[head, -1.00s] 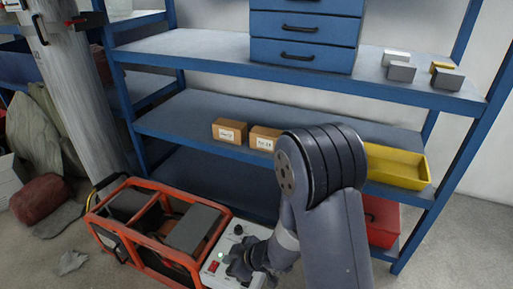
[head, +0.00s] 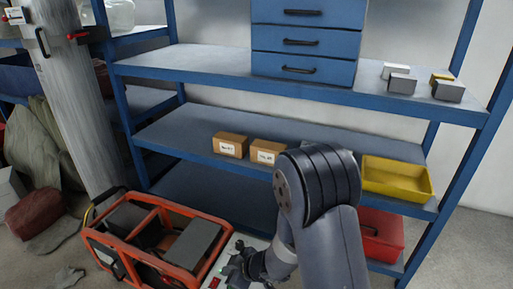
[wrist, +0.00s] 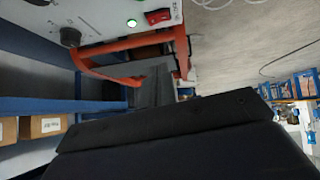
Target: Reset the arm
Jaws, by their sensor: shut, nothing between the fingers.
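My gripper (head: 238,270) is dark grey and sits low in the head view, in front of the control panel (head: 213,268) of an orange-framed machine (head: 152,240). Its fingers are shut and empty. My arm bends down to it from the right. In the wrist view the dark gripper body fills the lower part, with the narrow fingers (wrist: 157,86) pointing up the picture toward the orange frame. The panel there shows a lit green lamp (wrist: 131,22), a red switch (wrist: 158,16) and a black knob (wrist: 70,37). I cannot tell whether the fingers touch anything.
A blue shelf rack (head: 200,62) stands behind the machine. It holds two small cardboard boxes (head: 230,146), a yellow bin (head: 398,178), a red box (head: 382,235) and blue drawers (head: 304,43). A pale column (head: 75,110) stands at the left. Floor is bare at the right.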

